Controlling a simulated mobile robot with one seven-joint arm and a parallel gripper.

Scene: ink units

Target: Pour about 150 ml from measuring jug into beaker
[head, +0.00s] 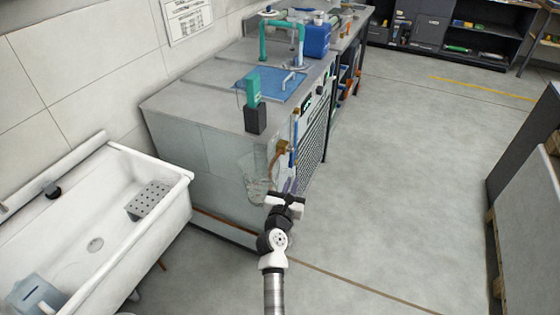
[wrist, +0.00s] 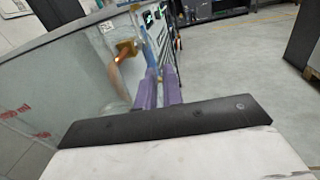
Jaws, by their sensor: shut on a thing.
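A clear, see-through vessel with a flared rim, which looks like the measuring jug (head: 255,176), hangs in front of the grey bench's near end. My gripper (head: 287,187) is shut on its right side. In the wrist view the jug's clear wall (wrist: 75,112) with red markings fills the left, and the two purple fingers (wrist: 158,88) are close together at its edge. I cannot make out a liquid level in it. I cannot clearly identify the beaker; a faint clear shape shows beside the teal-and-black device on the bench.
The grey bench (head: 185,100) carries a teal-and-black device (head: 254,103), a blue recessed area (head: 270,84) and a blue container (head: 315,40). A brass tap (head: 284,148) juts from its side near my gripper. A white sink (head: 120,240) stands left.

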